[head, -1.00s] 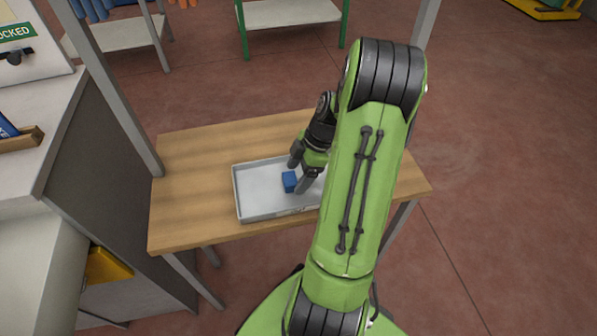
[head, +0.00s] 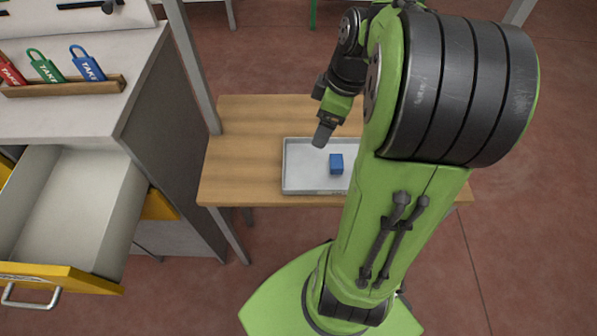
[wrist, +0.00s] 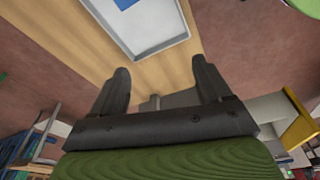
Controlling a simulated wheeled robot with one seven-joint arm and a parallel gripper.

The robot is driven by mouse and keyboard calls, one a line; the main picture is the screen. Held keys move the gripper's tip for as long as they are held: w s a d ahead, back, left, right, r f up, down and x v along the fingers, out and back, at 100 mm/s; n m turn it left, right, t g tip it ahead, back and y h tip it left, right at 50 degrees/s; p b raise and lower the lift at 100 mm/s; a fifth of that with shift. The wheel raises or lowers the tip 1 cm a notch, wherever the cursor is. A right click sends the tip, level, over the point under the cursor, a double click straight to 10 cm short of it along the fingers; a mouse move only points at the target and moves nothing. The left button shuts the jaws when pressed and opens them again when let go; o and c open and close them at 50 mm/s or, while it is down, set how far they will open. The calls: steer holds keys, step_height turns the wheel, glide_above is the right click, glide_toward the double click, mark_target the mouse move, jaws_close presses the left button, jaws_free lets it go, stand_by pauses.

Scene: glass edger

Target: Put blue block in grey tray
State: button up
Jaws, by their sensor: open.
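The blue block (head: 336,164) lies inside the grey tray (head: 300,190), on its floor, with clear tray floor to its left. The tray rests on the wooden table, and its right part is hidden behind my arm. My gripper (head: 322,136) is above the tray's back left area, apart from the block. In the wrist view my gripper (wrist: 160,85) has its two fingers spread with nothing between them. The tray (wrist: 150,50) shows at the top of that view, with a blue patch of the block (wrist: 124,3) at the frame edge.
The wooden table (head: 240,160) has bare room left of the tray. A grey cabinet with an open, empty-looking drawer (head: 75,205) stands at the left. On its top, a wooden rack (head: 65,87) holds red, green and blue padlock-shaped tags. A grey post (head: 192,65) rises by the table's left side.

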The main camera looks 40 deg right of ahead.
steer(key=s+a+r+m+t, duration=0.1)
steer(key=s+a+r+m, duration=0.1)
steer(key=s+a+m, duration=0.2)
steer(key=s+a+r+m+t+h, duration=0.1)
steer(key=s+a+r+m+t, duration=0.1)
steer(key=s+a, duration=0.4)
steer(key=a+m, duration=0.1)
steer(key=a, duration=0.4)
steer(key=shift+s+r+m+t, duration=0.3)
steer(key=shift+r+m, duration=0.1)
steer(key=shift+r, duration=0.1)
